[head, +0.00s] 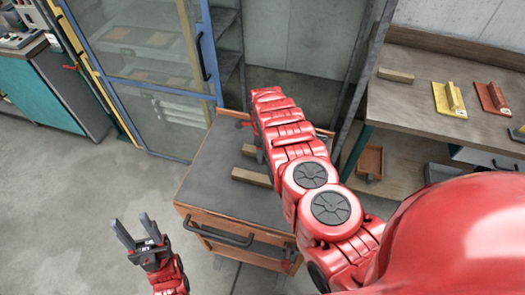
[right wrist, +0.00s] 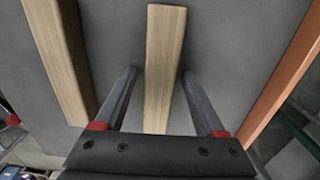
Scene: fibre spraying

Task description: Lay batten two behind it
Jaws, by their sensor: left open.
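Two pale wooden battens lie on the grey top of the cart (head: 215,165). The front batten (head: 252,177) and the rear batten (head: 249,150) lie roughly parallel, with a gap between them. My right arm reaches over the cart and hides their right ends. In the right wrist view, my right gripper (right wrist: 159,73) is open, with one finger on each side of a batten (right wrist: 165,30) and clear gaps on both sides. Another batten (right wrist: 62,60) lies to its left. My left gripper (head: 140,243) is open and empty, left of the cart above the floor.
A workbench (head: 420,105) at the right holds a wooden piece (head: 396,75), a yellow float (head: 449,98) and a red float (head: 492,98). A blue-framed glass cabinet (head: 150,75) stands behind the cart. The floor at left is clear.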

